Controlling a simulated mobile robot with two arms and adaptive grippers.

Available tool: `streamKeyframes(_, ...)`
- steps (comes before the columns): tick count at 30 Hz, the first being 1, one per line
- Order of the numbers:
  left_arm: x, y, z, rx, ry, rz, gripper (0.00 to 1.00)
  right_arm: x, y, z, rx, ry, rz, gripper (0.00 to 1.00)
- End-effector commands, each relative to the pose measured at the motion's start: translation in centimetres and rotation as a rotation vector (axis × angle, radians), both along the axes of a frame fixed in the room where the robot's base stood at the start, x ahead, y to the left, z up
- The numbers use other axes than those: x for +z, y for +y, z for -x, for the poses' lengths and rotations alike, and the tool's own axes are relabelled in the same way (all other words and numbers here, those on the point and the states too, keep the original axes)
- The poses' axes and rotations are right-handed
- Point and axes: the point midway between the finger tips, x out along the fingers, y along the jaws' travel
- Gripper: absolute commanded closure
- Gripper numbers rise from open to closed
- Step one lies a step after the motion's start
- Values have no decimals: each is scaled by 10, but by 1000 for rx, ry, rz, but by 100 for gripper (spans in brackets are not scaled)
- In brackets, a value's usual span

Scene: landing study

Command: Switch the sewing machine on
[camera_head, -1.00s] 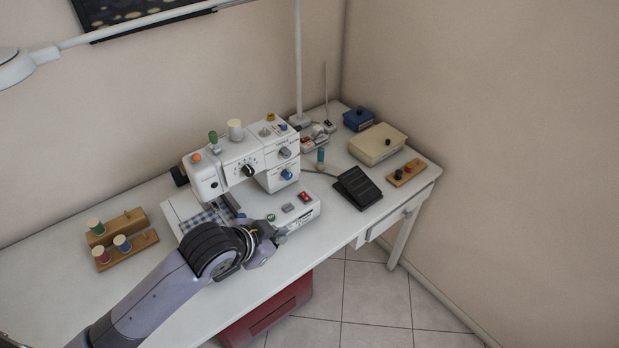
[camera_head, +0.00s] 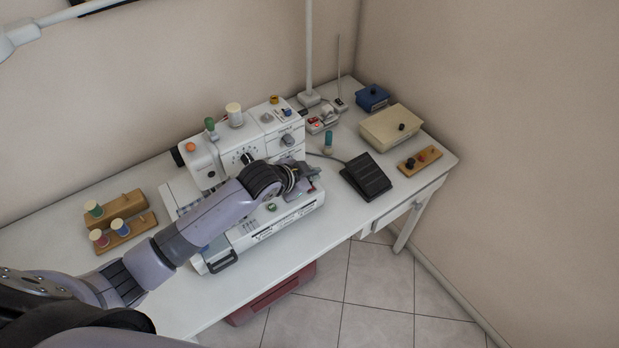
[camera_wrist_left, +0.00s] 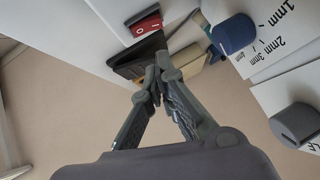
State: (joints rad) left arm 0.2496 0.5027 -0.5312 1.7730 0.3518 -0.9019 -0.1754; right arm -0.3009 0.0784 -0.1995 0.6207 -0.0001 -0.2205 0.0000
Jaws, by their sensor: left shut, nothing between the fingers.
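The white sewing machine (camera_head: 221,153) stands on the white table (camera_head: 155,298), with knobs on its front. My left arm reaches across the front of the machine. My left gripper (camera_head: 311,178) is over the right end of the machine's bed, shut and empty. In the left wrist view the fingertips (camera_wrist_left: 154,82) meet. A red rocker switch (camera_wrist_left: 146,26) marked O and I shows past the fingertips in that view, apart from them. I cannot tell which side of it is pressed. In the head view the gripper largely hides it. My right gripper is not in view.
A blue knob (camera_wrist_left: 232,34) and a grey knob (camera_wrist_left: 294,124) are close on the right in the wrist view. A black foot pedal (camera_head: 366,177) lies right of the machine. A cream box (camera_head: 390,128) and wooden spool holders (camera_head: 128,232) are farther off.

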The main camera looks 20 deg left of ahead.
Motion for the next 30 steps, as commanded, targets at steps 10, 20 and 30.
streamKeyframes(10, -25, 7, -4, 0, 2, 1, 100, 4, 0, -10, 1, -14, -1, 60)
streamKeyframes(20, -25, 8, -4, 0, 7, 7, 100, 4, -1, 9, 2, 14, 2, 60)
streamKeyframes(30, -30, 9, -5, 2, 127, 157, 100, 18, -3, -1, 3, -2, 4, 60)
